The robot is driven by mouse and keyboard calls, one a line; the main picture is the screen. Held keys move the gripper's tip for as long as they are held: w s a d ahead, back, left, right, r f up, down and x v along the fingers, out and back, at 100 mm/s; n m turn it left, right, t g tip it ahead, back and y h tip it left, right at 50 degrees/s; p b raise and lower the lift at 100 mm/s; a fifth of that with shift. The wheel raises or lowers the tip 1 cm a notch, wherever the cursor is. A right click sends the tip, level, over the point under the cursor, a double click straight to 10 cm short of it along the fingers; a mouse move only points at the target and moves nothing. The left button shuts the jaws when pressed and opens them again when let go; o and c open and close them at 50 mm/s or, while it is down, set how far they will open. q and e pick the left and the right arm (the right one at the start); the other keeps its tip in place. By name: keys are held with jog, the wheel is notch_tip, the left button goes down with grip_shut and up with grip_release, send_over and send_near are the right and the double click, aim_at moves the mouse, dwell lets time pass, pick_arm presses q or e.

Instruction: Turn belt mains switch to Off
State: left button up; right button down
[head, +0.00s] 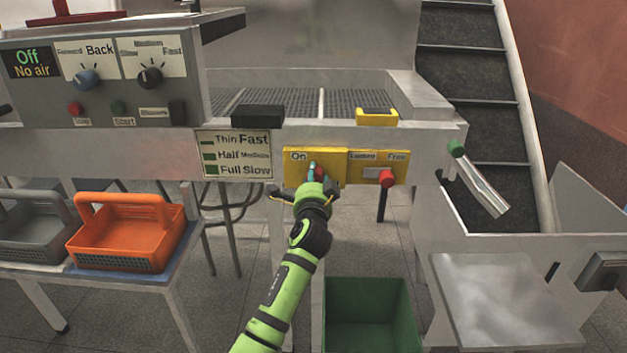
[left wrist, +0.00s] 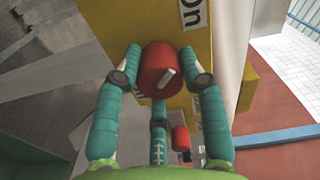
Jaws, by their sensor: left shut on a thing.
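The belt mains switch is a red knob (left wrist: 158,68) on the front of a yellow box (head: 331,173). A label reading "On" (head: 299,156) is on the box just above it. In the left wrist view the knob has a short white mark, slanted in that picture. My left gripper (head: 314,173) is at the box, its teal fingers closed around the knob from its sides. In the head view the fingers hide most of the knob. My right gripper is in neither view.
A second red knob (head: 387,178) sits on the right part of the box, under labels. A green bin (head: 371,322) stands on the floor below. An orange basket (head: 126,235) is on a table at left. A control panel (head: 110,75) is at upper left.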

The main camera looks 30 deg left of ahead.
pick_arm(q)
jog(key=shift+w+d, duration=0.1)
jog(key=shift+d, duration=0.2)
jog(key=o, duration=1.1)
jog(key=shift+o, duration=0.2)
jog(key=shift+w, duration=0.1)
jog(key=shift+s, duration=0.35)
jog(key=v, duration=1.1)
jog(key=shift+s+d, duration=0.2)
